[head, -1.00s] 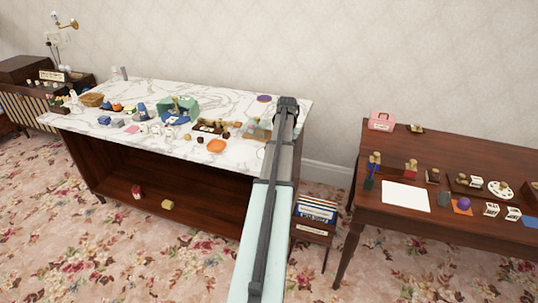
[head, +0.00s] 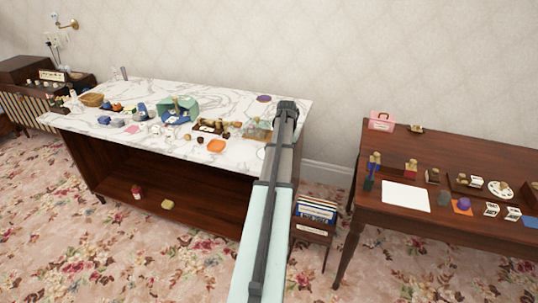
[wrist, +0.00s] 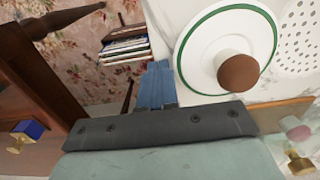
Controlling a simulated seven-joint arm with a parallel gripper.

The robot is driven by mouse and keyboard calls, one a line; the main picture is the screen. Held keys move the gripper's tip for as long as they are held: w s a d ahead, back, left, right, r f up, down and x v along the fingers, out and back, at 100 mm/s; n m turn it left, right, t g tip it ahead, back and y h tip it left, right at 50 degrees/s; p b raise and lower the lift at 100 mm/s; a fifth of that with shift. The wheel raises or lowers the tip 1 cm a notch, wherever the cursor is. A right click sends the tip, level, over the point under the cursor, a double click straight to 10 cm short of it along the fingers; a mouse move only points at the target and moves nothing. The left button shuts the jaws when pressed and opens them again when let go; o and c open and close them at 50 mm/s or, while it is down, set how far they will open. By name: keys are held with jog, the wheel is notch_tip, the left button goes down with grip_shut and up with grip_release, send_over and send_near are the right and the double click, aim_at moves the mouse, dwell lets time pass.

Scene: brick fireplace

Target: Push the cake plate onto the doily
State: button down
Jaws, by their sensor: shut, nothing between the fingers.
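The cake plate (wrist: 197,62) is a white plate with a green ring near its rim, in the wrist view. A brown-topped, pale-sided round cake (wrist: 239,70) stands on it. The doily (wrist: 303,45) looks like a white sheet with holes, at the right edge of the wrist view, beside the plate and partly cut off. My gripper (wrist: 158,72) is shut and empty, its blue fingers close to the left rim of the plate; I cannot tell if they touch. In the head view my arm reaches the right end of the marble-topped table, and I cannot make out plate or doily there.
A separate brown table (head: 350,200) stands right, across a gap.

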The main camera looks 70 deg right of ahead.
aim_at(258, 152)
jog(key=shift+w, duration=0.25)
jog(key=shift+w+a, duration=0.15)
jog(key=shift+w, duration=3)
jog(key=shift+w+a, duration=0.1)
jog(key=shift+w, duration=0.4)
jog(key=shift+w+a, duration=0.2)
jog(key=shift+w, duration=2)
jog(key=shift+s, duration=0.45)
jog(key=shift+r, duration=0.1)
jog(key=shift+r, duration=3.9)
